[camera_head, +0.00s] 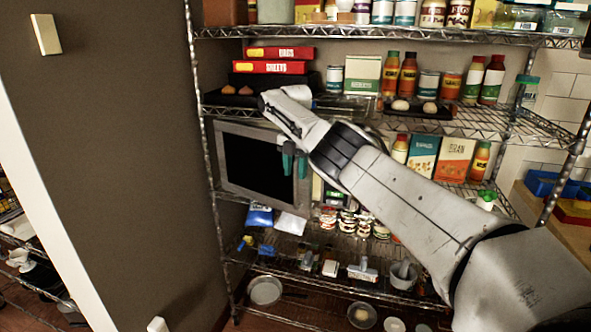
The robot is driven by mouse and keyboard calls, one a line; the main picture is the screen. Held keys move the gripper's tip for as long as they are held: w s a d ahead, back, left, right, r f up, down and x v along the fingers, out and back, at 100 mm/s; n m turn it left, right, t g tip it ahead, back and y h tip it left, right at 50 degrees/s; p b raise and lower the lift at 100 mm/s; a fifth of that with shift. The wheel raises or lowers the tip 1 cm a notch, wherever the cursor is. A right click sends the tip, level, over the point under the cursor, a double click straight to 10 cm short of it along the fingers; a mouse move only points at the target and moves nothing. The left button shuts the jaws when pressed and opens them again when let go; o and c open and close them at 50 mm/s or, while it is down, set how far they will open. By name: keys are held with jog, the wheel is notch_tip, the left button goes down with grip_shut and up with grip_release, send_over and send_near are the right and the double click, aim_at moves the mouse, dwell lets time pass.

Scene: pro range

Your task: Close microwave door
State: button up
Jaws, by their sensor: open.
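The microwave (220,160) is a grey box with a large dark rectangle in its front. It stands on the middle shelf of the wire rack, at the left. I cannot tell whether the dark rectangle is the door's window or the open inside, or how far the door stands open. My gripper (295,165) points down with its teal fingertips in front of the microwave's upper right part. The fingers are a little apart and nothing shows between them. I cannot tell whether they touch the microwave. My arm crosses from the lower right and hides the shelf to its right.
The wire rack's left post (200,110) stands close by the microwave, beside a dark wall (120,150). Red boxes (270,67) and several bottles stand on the shelf above. Cans (347,222), a blue packet (260,215) and a bowl (403,276) sit below.

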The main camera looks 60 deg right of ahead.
jog(key=shift+r, duration=0.55)
notch_tip(320, 180, up, 10)
jog(key=p, duration=0.5)
jog(key=shift+f, duration=0.2)
